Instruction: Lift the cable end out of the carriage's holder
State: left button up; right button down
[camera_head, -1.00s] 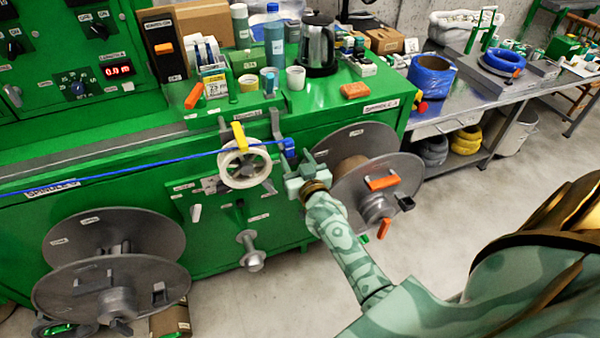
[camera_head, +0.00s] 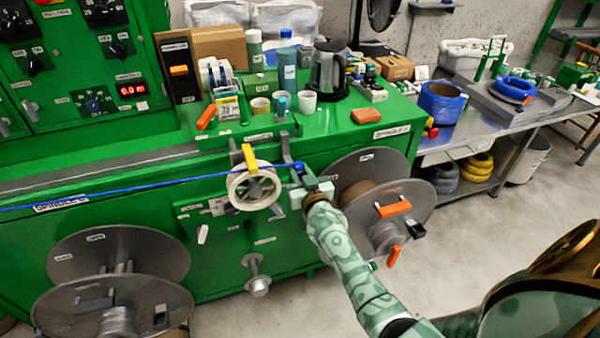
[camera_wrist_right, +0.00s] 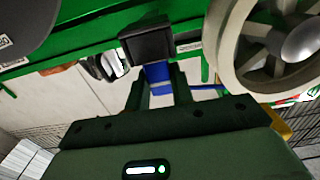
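The blue cable (camera_head: 130,190) runs taut from the left edge, past a white pulley wheel (camera_head: 241,196), to its blue end (camera_head: 298,167) at the carriage's holder (camera_head: 286,148). In the right wrist view the blue cable end (camera_wrist_right: 158,73) sits under a dark block (camera_wrist_right: 147,46), with my right gripper's fingers (camera_wrist_right: 160,90) on either side of it. In the head view my right gripper (camera_head: 309,183) is at the cable end. Whether its fingers press on the end is unclear. My left gripper is not in view.
A large grey spool (camera_head: 410,190) stands just right of my right gripper, and another (camera_head: 110,250) is at lower left. A yellow clip (camera_head: 249,157) sits above the pulley. Bottles, a kettle (camera_head: 328,70) and cups crowd the green machine top. Open floor lies in front.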

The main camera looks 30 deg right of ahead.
jog(key=shift+r+p, duration=1)
jog(key=shift+p, duration=0.05)
dwell(1.3)
notch_tip(320, 180, up, 6)
jog(key=p, duration=0.5)
jog(key=shift+f, duration=0.2)
dwell(0.3)
